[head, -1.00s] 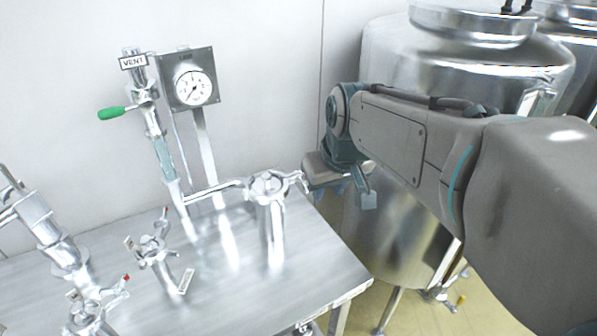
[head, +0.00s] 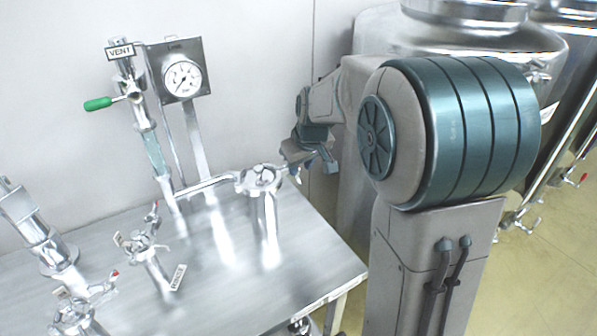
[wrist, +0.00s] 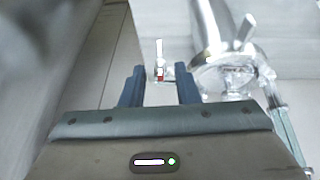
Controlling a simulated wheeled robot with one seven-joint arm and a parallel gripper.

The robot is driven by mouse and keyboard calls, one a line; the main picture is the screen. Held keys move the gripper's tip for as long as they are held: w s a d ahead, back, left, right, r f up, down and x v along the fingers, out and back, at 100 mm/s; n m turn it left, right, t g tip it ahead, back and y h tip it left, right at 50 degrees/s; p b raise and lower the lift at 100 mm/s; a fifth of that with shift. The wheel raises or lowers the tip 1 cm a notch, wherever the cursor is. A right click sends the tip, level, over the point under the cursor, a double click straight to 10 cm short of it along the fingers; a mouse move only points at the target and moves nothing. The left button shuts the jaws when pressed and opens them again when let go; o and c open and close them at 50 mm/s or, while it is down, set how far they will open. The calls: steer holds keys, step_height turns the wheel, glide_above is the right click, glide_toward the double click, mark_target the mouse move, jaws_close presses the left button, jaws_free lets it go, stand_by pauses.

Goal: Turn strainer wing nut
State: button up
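The strainer (head: 265,222) is a shiny steel cylinder standing on the steel table, with a clamped lid at its top. Bright clamp hardware (head: 262,178) rings the lid; I cannot pick out the wing nut for sure in the head view. My gripper (head: 287,160) is close to the lid's right side, partly seen from afar. In the wrist view its two dark fingers (wrist: 159,82) are apart with nothing held between them. A steel body with a clamp and a wing-shaped piece (wrist: 245,32) lies to the right of the fingers there.
The steel table (head: 225,295) has free room at its front. A pressure gauge (head: 183,79), a vent pipe with a green-handled valve (head: 99,104) and small valves (head: 137,243) stand to the left. A large steel tank (head: 378,42) is behind my arm.

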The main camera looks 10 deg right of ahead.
mark_target(300, 168)
steer(key=shift+x, duration=2.35)
jaws_close()
